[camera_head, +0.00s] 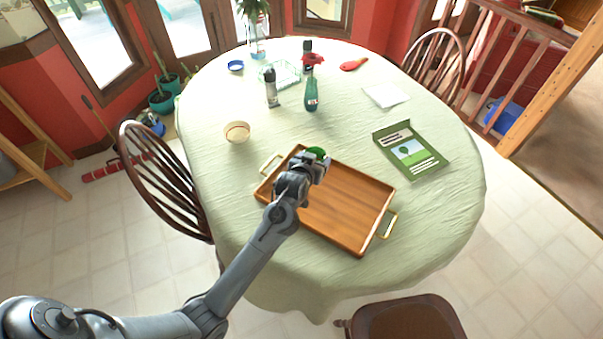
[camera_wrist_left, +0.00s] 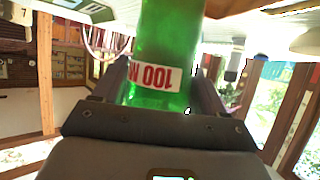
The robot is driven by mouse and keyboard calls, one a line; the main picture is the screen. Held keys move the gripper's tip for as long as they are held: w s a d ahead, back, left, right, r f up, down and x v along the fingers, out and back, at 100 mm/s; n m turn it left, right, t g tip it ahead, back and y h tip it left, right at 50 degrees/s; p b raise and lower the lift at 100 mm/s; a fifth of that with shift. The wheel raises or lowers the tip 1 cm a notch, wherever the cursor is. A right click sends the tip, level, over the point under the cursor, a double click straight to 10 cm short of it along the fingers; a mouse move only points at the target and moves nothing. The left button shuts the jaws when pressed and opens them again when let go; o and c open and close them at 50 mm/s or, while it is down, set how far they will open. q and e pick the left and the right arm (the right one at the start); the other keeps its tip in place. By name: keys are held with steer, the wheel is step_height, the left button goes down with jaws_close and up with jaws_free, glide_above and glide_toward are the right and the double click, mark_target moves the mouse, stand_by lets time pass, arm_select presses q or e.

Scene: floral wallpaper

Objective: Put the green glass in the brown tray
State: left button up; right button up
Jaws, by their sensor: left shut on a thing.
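The green glass (camera_head: 317,152) shows as a small green patch just past my left gripper (camera_head: 312,165), which hides most of it in the head view. In the left wrist view the glass (camera_wrist_left: 165,50) is large between the two fingers, with a white label in red print upside down. My left gripper is shut on it. The brown tray (camera_head: 350,205) lies on the table with a gold handle at each end. The gripper and glass appear over its far edge; I cannot tell the height. My left arm covers part of the tray's near left side. My right gripper is not in view.
The tray looks empty where it shows. A small bowl (camera_head: 237,132) is left of it and a green brochure (camera_head: 411,151) is right. A teal bottle (camera_head: 311,95) and a dark bottle (camera_head: 271,92) stand beyond. Chairs (camera_head: 165,180) surround the table.

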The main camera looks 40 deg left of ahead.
arm_select(q)
steer(key=shift+s+a+f+b, duration=0.15)
steer(key=shift+a+f+b, duration=0.15)
steer(key=shift+a+f, duration=0.7)
steer(key=shift+s+a+f+b, duration=0.15)
steer(key=shift+a+f+b, duration=0.35)
steer(key=shift+f, duration=0.75)
steer(key=shift+s+a+f+b, duration=0.15)
steer(key=shift+a+f, duration=0.8)
steer(key=shift+f, duration=0.2)
steer(key=shift+f, duration=0.2)
steer(key=o, duration=1.1)
steer(key=shift+o, duration=0.2)
